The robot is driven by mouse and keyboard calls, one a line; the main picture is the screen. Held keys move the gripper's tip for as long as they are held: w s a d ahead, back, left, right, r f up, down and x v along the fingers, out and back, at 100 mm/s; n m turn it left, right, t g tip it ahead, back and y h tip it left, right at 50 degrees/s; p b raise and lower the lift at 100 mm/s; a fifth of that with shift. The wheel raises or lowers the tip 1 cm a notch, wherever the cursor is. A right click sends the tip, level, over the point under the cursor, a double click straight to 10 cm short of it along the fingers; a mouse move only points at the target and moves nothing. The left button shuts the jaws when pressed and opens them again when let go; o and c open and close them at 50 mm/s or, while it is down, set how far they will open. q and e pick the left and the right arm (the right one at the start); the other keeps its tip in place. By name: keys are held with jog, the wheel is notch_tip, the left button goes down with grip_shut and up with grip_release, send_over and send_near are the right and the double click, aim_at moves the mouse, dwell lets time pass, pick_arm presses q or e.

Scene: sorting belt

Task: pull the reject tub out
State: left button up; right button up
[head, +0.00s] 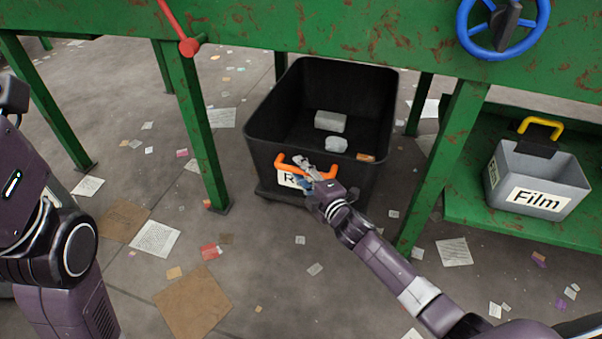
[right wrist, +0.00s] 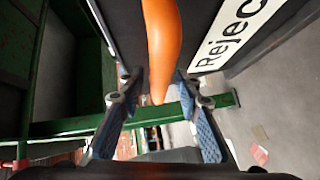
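The reject tub (head: 262,120) is a black open bin on a low base under the green belt frame. Its front carries an orange handle (head: 288,162) and a white label, partly hidden by my right gripper (head: 306,170). In the right wrist view the label (right wrist: 238,32) reads "Rejec", cut off by the frame edge. There the orange handle (right wrist: 161,45) lies between the blue-padded fingers of my right gripper (right wrist: 158,80). The fingers stand apart on both sides of it, with a small gap on the left. My left arm shows at the left edge; its gripper is not visible.
Green legs (head: 196,130) and (head: 450,150) stand on either side of the tub. A grey Film tub (head: 560,180) with a yellow handle sits on a green shelf at the right. The floor (head: 290,270) before the tub holds only scattered paper and flat cardboard.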

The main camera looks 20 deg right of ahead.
grip_shut()
jog(key=shift+a, duration=0.1)
dwell(0.4)
